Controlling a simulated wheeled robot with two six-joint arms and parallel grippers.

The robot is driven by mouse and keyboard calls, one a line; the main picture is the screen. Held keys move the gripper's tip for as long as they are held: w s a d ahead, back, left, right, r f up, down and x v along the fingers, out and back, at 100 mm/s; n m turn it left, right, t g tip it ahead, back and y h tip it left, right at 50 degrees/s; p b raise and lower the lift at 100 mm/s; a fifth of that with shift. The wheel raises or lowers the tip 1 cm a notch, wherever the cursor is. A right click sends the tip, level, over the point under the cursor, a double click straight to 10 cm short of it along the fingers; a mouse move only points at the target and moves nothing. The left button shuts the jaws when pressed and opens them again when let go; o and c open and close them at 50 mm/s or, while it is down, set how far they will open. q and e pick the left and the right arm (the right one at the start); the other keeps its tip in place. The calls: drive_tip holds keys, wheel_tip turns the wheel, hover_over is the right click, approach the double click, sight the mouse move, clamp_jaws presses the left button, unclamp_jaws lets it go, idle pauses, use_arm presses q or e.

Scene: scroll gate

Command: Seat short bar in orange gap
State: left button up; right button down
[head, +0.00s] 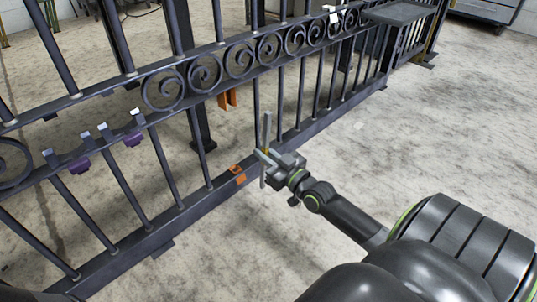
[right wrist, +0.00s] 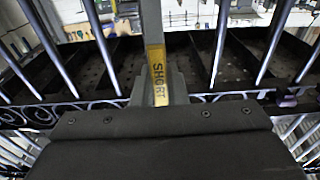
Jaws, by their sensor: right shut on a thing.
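The short bar (head: 266,128) is a slim grey rod, held roughly upright in my right gripper (head: 268,156). In the right wrist view its yellow label (right wrist: 158,75) reads SHORT. My right gripper is shut on the bar, in front of the gate and just right of the orange gap. The orange gap (head: 238,173) shows as orange marks on the bottom rail. The bar's lower end is near that rail but right of the marks; I cannot tell whether it touches anything. My left gripper is not in view.
The dark gate (head: 190,218) crosses diagonally, with upright bars and a scroll band (head: 240,62). Purple pieces (head: 80,166) sit under the rail at left. A dark shelf (head: 398,13) is at upper right. The floor at right is clear.

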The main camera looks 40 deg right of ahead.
drive_tip(key=w+a+b, duration=0.1)
drive_tip(key=w+b, duration=0.4)
drive_tip(key=w, duration=0.8)
drive_tip(key=shift+w+f, duration=0.3)
drive_tip(key=shift+w, duration=0.1)
idle(0.5)
drive_tip(key=shift+s, duration=0.15)
idle(1.1)
drive_tip(key=shift+s+d+p, duration=0.15)
drive_tip(key=shift+s+p, duration=0.5)
drive_tip(key=shift+s, duration=1.3)
drive_tip(key=shift+s+d+p, duration=0.15)
drive_tip(key=shift+s+p, duration=0.5)
drive_tip(key=shift+s, duration=1.3)
drive_tip(key=shift+s+d+p, duration=0.15)
drive_tip(key=shift+s+p, duration=0.5)
drive_tip(key=shift+s, duration=1.3)
